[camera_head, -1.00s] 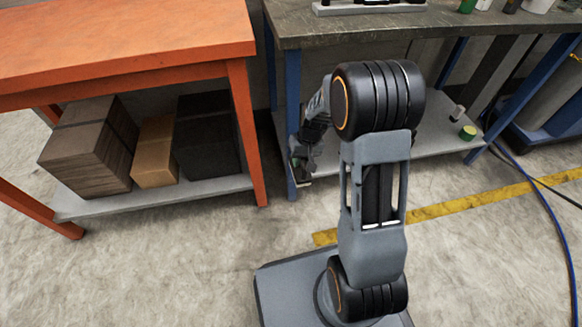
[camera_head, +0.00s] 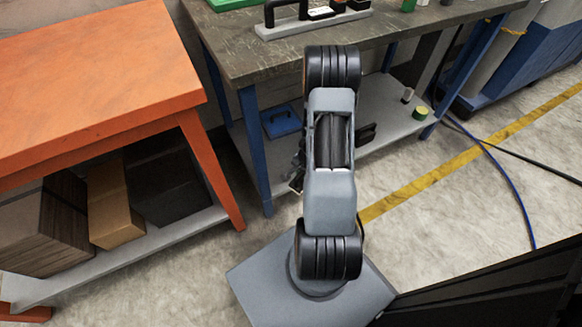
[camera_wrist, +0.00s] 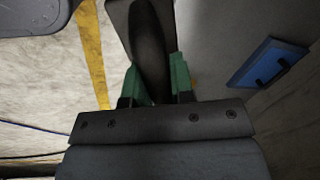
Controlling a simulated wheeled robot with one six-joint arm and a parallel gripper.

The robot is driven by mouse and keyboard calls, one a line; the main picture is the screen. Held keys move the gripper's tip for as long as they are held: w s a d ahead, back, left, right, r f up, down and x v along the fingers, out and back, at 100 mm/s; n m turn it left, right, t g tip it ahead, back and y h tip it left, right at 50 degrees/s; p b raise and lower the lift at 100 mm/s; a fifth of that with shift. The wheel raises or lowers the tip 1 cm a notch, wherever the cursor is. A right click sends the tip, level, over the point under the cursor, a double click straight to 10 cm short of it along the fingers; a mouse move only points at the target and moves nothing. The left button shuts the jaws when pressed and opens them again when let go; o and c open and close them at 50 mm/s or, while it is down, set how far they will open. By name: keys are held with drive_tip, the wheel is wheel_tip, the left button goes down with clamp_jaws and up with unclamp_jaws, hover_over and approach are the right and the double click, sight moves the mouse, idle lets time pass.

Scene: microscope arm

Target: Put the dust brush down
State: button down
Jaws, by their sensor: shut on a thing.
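My gripper (camera_wrist: 156,78), with green finger pads, is shut on a dark, rounded handle in the wrist view. In the head view my arm hides most of the gripper and the brush. The workbench (camera_head: 240,55) has a dark grey top and a pale lower shelf (camera_head: 385,137). My gripper is low, in front of that bench, and the brush appears clear of any surface.
A blue flat object with a handle (camera_head: 282,122) lies on the lower shelf; it also shows in the wrist view (camera_wrist: 262,68). An orange table (camera_head: 90,70) with boxes below stands left. A blue hose crosses the floor.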

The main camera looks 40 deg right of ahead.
drive_tip(key=shift+w+d+f+b, duration=0.15)
drive_tip(key=shift+w+d+f, duration=0.5)
drive_tip(key=shift+w+f, duration=1.4)
drive_tip(key=shift+w+d+f+b, duration=0.15)
drive_tip(key=shift+w+d+f, duration=0.55)
drive_tip(key=shift+w+f, duration=1.3)
drive_tip(key=shift+w+d+f+b, duration=0.15)
drive_tip(key=shift+w+d+f, duration=0.5)
drive_tip(key=shift+w+f, duration=1.35)
drive_tip(key=shift+s+f, duration=0.1)
drive_tip(key=shift+f, duration=0.05)
drive_tip(key=shift+f, duration=0.15)
drive_tip(key=c, duration=1)
unclamp_jaws()
drive_tip(key=r+p, duration=0.1)
drive_tip(key=r, duration=0.4)
drive_tip(key=s+r+p, duration=0.1)
drive_tip(key=r, duration=0.1)
drive_tip(key=shift+s+d+r+p, duration=0.1)
drive_tip(key=shift+d+r+p, duration=0.05)
drive_tip(key=shift+r+p, duration=0.2)
